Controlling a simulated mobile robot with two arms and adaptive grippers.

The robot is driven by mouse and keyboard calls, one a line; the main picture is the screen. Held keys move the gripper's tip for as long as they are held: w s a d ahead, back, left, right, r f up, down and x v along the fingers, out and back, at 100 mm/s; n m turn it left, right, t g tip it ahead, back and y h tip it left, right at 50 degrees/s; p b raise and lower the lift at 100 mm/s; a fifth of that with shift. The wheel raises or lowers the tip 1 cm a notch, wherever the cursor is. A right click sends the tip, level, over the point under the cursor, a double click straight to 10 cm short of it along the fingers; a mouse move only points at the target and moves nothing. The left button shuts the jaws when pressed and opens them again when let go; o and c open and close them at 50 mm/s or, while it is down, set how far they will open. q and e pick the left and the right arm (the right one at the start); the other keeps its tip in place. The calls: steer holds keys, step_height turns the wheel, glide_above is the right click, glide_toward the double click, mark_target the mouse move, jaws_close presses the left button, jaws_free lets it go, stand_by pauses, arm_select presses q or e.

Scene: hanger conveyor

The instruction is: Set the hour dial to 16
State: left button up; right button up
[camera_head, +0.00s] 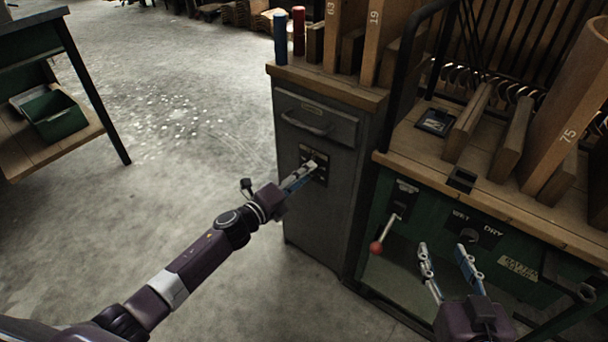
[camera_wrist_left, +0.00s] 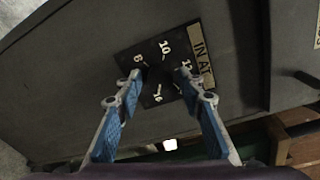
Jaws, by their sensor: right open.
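The hour dial (camera_head: 318,157) is a dark plate with pale numerals on the front of a grey cabinet, below its drawer handle. In the left wrist view the dial plate (camera_wrist_left: 153,64) shows 8, 10, 16 and a partly covered 12, beside an "IN AT" label (camera_wrist_left: 201,62). The dial's knob and pointer are too dark to make out. My left gripper (camera_head: 304,172) is at the plate. In its wrist view the fingertips (camera_wrist_left: 160,76) are apart, one on each side of the dial's middle; contact is unclear. My right gripper (camera_head: 443,254) is open and empty before the green machine.
The green machine (camera_head: 390,262) on the right carries a red-knobbed lever (camera_head: 377,247) and a WET/DRY knob (camera_head: 467,236). Blue (camera_head: 281,40) and red (camera_head: 298,32) cylinders stand on the cabinet top. A green bin (camera_head: 50,116) sits on a shelf at left. The floor between is clear.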

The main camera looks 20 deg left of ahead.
arm_select(q)
steer(key=shift+o, duration=0.3)
steer(key=shift+s, duration=0.1)
steer(key=v, duration=1.1)
steer(key=shift+s+a, duration=0.2)
steer(key=shift+s, duration=0.15)
